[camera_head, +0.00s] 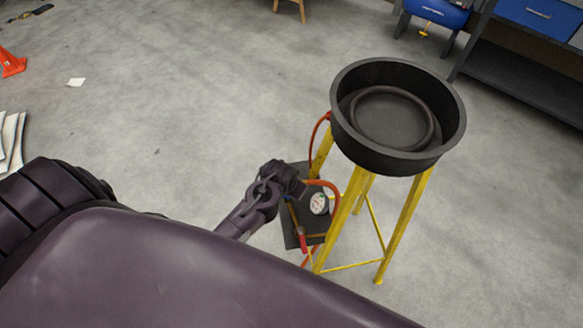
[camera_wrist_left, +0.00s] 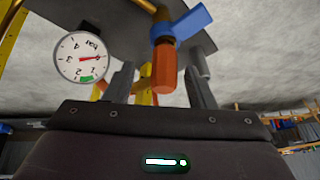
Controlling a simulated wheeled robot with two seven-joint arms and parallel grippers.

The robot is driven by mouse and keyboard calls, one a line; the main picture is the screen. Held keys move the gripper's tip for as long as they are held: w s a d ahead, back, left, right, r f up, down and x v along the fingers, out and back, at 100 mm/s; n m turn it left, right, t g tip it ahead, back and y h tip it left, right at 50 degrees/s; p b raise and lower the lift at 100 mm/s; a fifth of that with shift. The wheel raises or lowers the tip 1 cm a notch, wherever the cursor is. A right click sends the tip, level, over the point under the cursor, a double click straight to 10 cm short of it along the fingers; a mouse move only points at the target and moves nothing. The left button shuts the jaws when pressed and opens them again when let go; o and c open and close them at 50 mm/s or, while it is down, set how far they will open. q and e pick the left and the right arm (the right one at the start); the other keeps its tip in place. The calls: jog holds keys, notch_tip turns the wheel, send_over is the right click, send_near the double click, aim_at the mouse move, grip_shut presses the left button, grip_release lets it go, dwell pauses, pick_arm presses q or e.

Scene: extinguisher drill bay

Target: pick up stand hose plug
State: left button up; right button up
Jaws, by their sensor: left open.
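An orange-red plug (camera_wrist_left: 164,70) hangs from a brass pipe with a blue valve handle (camera_wrist_left: 182,22) in the left wrist view. My left gripper (camera_wrist_left: 159,73) is open, with one dark finger on each side of the plug and visible gaps beside it. Whether the plug is fully between the fingers in depth, I cannot tell. In the head view the left gripper (camera_head: 296,185) is at the dark panel (camera_head: 292,228) on the yellow stand (camera_head: 347,217). My right gripper is in neither view.
A round white gauge (camera_wrist_left: 82,57) sits close to the left finger. The stand carries a black round pan (camera_head: 446,135); an orange hose (camera_head: 322,183) curves beside its leg. An orange cone (camera_head: 12,62) stands far left. Open floor lies behind the stand.

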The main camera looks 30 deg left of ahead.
pick_arm(q)
jog(key=x, duration=0.3)
jog(key=shift+w+a+f, duration=0.1)
jog(key=shift+a+f, duration=0.15)
jog(key=shift+f, duration=0.05)
jog(key=shift+w+f, duration=0.2)
jog(key=shift+f, duration=0.2)
jog(key=c, duration=1.1)
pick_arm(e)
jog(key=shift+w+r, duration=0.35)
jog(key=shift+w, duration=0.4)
